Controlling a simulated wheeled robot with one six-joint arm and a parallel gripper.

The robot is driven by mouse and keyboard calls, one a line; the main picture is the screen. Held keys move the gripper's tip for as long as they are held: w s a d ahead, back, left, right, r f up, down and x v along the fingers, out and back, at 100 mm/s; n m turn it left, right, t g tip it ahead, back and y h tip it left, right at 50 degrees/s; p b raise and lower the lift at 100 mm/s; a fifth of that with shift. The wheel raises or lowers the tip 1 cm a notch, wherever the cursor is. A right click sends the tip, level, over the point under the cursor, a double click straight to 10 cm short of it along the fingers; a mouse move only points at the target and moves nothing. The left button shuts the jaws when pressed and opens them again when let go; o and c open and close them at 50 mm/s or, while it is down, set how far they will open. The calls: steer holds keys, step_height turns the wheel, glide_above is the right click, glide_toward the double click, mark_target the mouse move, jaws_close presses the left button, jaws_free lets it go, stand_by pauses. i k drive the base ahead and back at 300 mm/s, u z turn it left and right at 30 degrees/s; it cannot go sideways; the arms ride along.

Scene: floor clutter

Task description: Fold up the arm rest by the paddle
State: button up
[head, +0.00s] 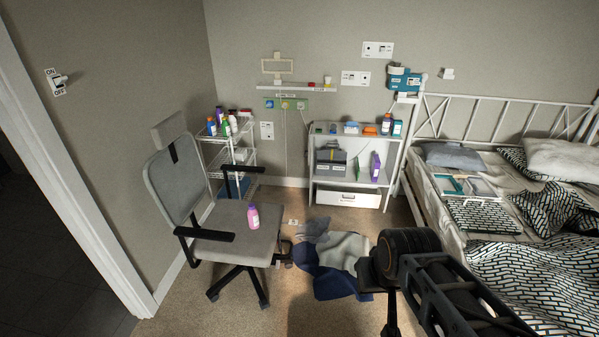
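A grey office chair (176,183) stands left of the middle, facing right, on a black wheeled base. Its near arm rest (205,234) is a black pad lying level at the seat's front left side. The far arm rest (239,169) is a dark level pad on a post at the far side of the seat. I cannot make out a separate paddle on either one. A pink bottle with a purple cap (253,217) stands on the seat. My gripper (378,274) is low at the right, apart from the chair; its fingers are not clear.
Crumpled blue and grey clothes (335,260) lie on the floor between the chair and my arm. A white wire rack (229,149) stands behind the chair. A white shelf (313,160) stands at the back wall. A bed (432,205) fills the right side.

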mark_target(226, 167)
steer(key=z, duration=0.65)
steer(key=i, duration=2.2)
steer(key=u, duration=1.5)
steer(key=i, duration=1.1)
steer(key=u, duration=1.1)
